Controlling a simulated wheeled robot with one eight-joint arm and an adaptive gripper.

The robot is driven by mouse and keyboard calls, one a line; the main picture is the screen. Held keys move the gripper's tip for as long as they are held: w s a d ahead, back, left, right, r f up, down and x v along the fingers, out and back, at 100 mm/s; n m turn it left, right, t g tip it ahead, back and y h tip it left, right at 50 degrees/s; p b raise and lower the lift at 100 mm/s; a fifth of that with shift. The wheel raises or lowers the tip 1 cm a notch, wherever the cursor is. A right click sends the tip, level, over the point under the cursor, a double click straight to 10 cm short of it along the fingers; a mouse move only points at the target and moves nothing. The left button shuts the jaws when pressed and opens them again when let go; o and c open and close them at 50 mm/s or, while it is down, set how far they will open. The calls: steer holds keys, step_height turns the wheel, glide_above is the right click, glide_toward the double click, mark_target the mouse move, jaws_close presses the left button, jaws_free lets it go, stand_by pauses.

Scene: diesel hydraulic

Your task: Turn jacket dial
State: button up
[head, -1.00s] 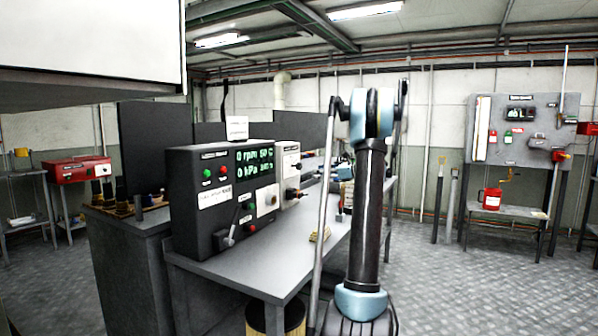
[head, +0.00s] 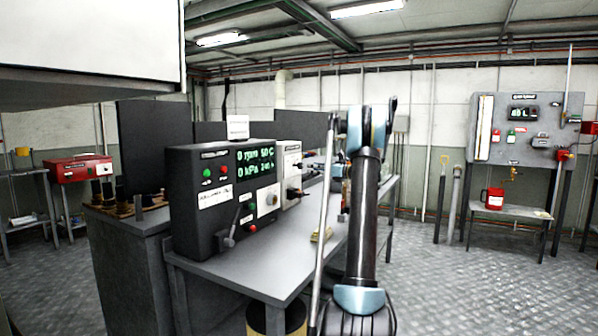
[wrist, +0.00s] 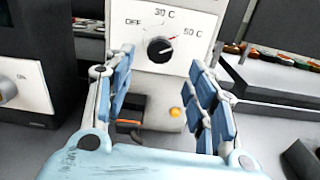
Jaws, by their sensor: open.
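The jacket dial (wrist: 160,47) is a round black knob on a white panel, in the upper middle of the wrist view. The marks OFF, 30 C and 50 C stand around it, and its pointer is turned towards 50 C. My gripper (wrist: 161,72) is open and empty, with one blue-padded finger low on each side of the dial. The fingers look apart from the knob; the exact depth gap cannot be told. In the head view the white unit (head: 289,160) stands behind the dark console, and my arm hides my gripper.
The dark console (head: 205,215) with a lit display stands on the grey bench (head: 245,272). In the wrist view a white panel with a pale knob (wrist: 8,88) lies left. An amber round lamp or button (wrist: 175,112) sits below the dial. A dark tray-like unit (wrist: 275,78) lies right.

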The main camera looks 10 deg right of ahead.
mark_target(302, 167)
steer(key=x, duration=0.9)
steer(key=shift+d, duration=0.1)
steer(key=c, duration=1.1)
